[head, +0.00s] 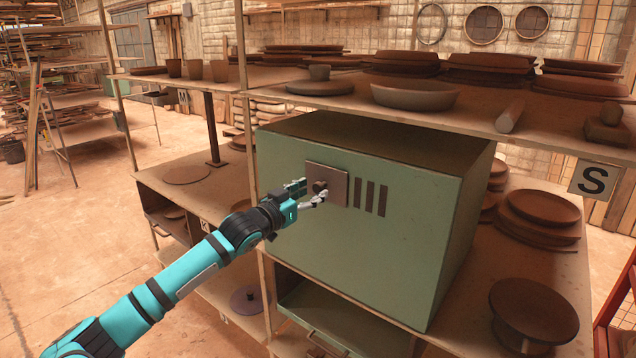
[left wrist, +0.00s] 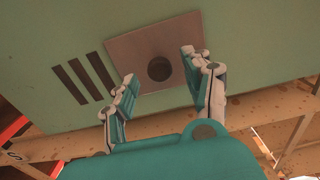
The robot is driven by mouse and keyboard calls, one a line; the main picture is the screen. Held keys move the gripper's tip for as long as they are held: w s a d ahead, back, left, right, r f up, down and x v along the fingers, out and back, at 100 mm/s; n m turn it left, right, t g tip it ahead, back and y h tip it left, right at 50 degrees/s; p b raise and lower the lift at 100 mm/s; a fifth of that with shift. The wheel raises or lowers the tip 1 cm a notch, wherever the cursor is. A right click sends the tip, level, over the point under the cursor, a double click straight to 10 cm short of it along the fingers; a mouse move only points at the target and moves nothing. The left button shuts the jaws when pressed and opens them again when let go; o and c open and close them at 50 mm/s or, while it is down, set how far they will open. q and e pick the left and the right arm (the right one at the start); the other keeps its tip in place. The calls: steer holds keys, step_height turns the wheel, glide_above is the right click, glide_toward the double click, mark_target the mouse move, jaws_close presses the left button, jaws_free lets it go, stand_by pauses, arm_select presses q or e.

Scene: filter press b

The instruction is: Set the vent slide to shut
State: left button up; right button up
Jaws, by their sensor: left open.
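The vent slide (head: 340,174) is a brown square plate with a dark round knob (head: 319,187) on the front of a green cabinet (head: 410,235). It sits left of several dark vent slots (head: 370,197), which show uncovered. In the left wrist view, the plate (left wrist: 128,50), knob (left wrist: 160,69) and slots (left wrist: 82,80) show again, with the slots left of the plate. My left gripper (head: 311,193) is open in front of the plate, its fingers (left wrist: 158,66) to either side of the knob. I cannot tell whether they touch it. My right gripper is not in view.
The cabinet stands on a shelf rack. The upper shelf (head: 285,76) above it carries plates and bowls. A dark round stand (head: 533,310) and stacked plates (head: 540,212) are at its right. Open floor (head: 75,225) lies to the left.

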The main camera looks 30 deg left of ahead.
mark_target(316, 189)
arm_select(q)
steer(key=shift+w+d+p, duration=0.1)
steer(key=shift+w+p, duration=0.3)
steer(key=shift+w, duration=1.3)
jaws_close()
